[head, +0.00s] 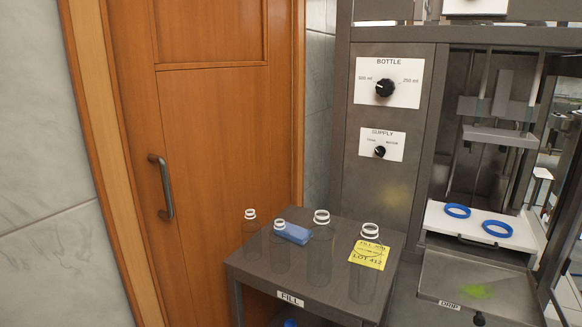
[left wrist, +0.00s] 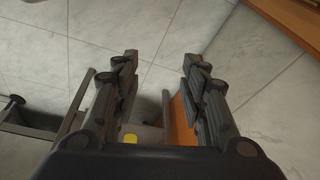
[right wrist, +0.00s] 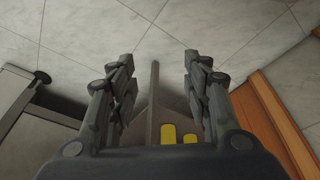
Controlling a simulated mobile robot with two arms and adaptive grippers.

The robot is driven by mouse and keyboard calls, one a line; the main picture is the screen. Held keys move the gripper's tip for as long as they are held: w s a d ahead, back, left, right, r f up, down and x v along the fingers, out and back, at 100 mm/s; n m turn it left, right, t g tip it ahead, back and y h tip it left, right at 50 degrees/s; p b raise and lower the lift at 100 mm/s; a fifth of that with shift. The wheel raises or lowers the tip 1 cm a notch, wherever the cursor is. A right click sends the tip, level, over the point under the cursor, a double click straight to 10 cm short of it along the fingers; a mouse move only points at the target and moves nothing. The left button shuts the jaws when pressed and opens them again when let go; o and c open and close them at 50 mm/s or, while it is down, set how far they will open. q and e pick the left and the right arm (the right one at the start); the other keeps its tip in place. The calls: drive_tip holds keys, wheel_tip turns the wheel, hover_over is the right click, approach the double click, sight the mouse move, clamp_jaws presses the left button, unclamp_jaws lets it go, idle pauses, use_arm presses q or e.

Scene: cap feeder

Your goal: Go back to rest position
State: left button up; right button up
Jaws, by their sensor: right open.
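My left gripper (left wrist: 160,70) shows in the left wrist view with its two fingers spread apart and nothing between them. My right gripper (right wrist: 158,68) shows in the right wrist view, also open and empty. Both hang over the tiled floor. Neither gripper shows in the head view. In the head view several clear bottles with white neck rings stand on the grey FILL table (head: 262,276). A yellow label (head: 369,254) reading LOT 412 is by the front right bottle. A blue block (head: 292,233) lies among the bottles.
A grey machine stands at the right, with a BOTTLE knob (head: 384,88) and a SUPPLY knob (head: 380,151). Two blue rings (head: 457,211) lie on its white shelf, above a DRIP tray (head: 480,284). A wooden door (head: 215,130) with a handle (head: 162,187) is at the left.

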use_arm(q)
drive_tip(key=s+a+f+g+p, duration=0.1)
drive_tip(key=s+a+f+p, duration=0.1)
drive_tip(key=s+f+p, duration=0.85)
use_arm(e)
drive_tip(key=s+d+f+g+b, duration=0.1)
drive_tip(key=s+f, duration=0.5)
drive_tip(key=f, duration=0.2)
drive_tip(key=s+d+f+b, duration=0.1)
drive_tip(key=s+f+b, duration=0.1)
drive_tip(key=s+f, duration=0.4)
use_arm(q)
drive_tip(key=s+a+f+g+p, duration=0.1)
drive_tip(key=s+f+p, duration=0.2)
drive_tip(key=s+f, duration=0.4)
drive_tip(key=s, duration=0.2)
drive_tip(key=shift+s+a+f, duration=0.2)
drive_tip(key=shift+s+f, duration=0.1)
use_arm(e)
drive_tip(key=s+d+f+g, duration=0.1)
drive_tip(key=s+f, duration=0.3)
drive_tip(key=s, duration=0.4)
drive_tip(key=shift+d, duration=0.2)
